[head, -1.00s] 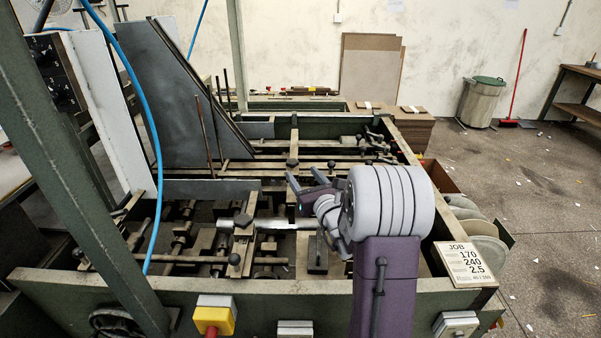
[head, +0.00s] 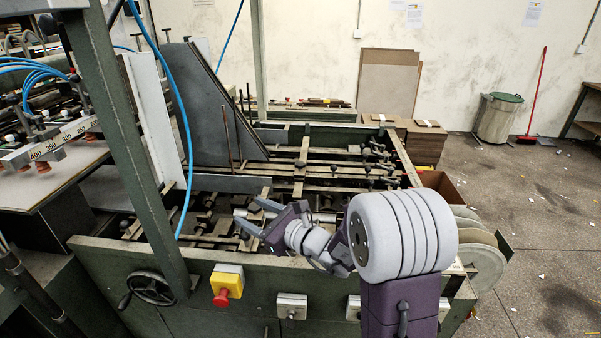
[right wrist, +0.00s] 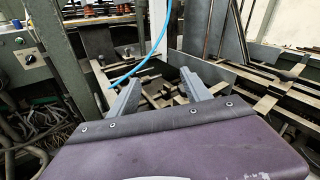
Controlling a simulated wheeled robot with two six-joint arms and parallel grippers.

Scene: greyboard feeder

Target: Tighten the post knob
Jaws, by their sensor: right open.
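My right gripper (head: 249,213) is open and empty, over the near part of the green feeder frame (head: 330,270) in the head view. Its two grey fingers point left, above the dark bars and rods of the feeder bed. In the right wrist view the open fingers (right wrist: 160,82) reach toward these bars, with nothing between them. Several small dark knobs on rods show in the bed, one of them (head: 333,168) beyond the gripper; I cannot tell which is the post knob. My right forearm hides part of the bed. My left gripper is not in view.
A green upright (head: 125,130) and a hanging blue hose (head: 183,120) stand left of the gripper. A handwheel (head: 152,288) and a yellow box with a red button (head: 226,285) are on the front. A tilted grey plate (head: 205,105) rises behind.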

